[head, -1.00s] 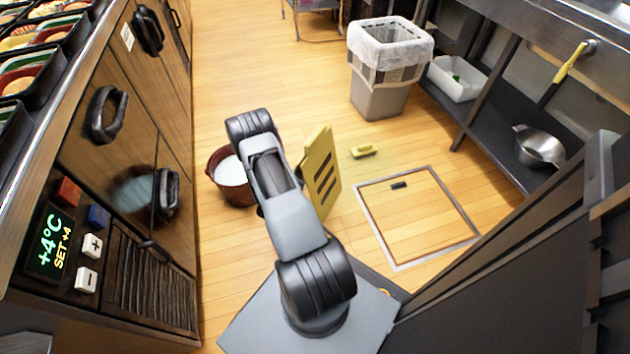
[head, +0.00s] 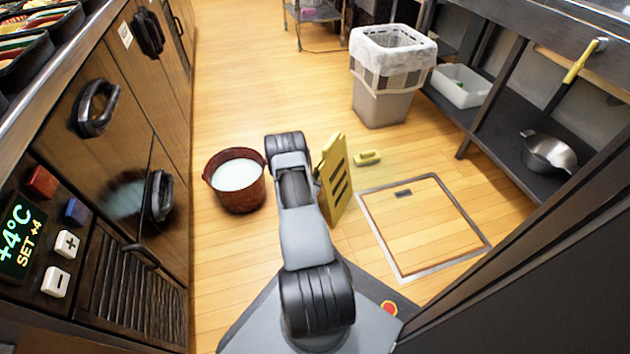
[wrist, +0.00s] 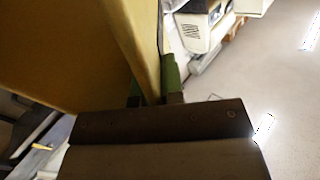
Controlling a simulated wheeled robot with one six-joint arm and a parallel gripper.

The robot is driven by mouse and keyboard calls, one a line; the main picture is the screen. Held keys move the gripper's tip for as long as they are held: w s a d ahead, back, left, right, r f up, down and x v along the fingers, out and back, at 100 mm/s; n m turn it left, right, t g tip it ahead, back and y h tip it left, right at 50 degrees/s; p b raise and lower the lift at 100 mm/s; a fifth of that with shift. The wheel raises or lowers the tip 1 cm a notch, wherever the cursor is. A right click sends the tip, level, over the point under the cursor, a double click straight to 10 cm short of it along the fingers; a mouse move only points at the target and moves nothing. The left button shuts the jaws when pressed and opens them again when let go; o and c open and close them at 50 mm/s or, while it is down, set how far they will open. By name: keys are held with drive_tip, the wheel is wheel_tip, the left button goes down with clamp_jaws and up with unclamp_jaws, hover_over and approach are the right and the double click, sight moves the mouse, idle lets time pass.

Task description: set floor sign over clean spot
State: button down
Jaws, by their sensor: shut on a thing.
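The yellow floor sign (head: 336,185) with dark slots stands roughly upright just right of my arm in the head view. In the wrist view its yellow panel (wrist: 70,50) fills the upper left. My gripper (wrist: 155,98) is shut on the sign's edge, with greenish fingertips on either side of it. In the head view my arm hides the gripper. I cannot tell whether the sign touches the floor. I cannot pick out a distinct clean spot on the wooden floor (head: 260,85).
A red-brown bucket (head: 243,200) of whitish liquid stands left of my arm. A yellow brush (head: 367,158) lies beyond the sign. A metal-framed floor hatch (head: 422,225) is at right. A lined bin (head: 385,105) stands farther back. Counters bound both sides; the back-left floor is clear.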

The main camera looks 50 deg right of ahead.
drive_tip(key=shift+f, duration=1.05)
drive_tip(key=c, duration=1.2)
unclamp_jaws()
drive_tip(key=shift+c, duration=0.2)
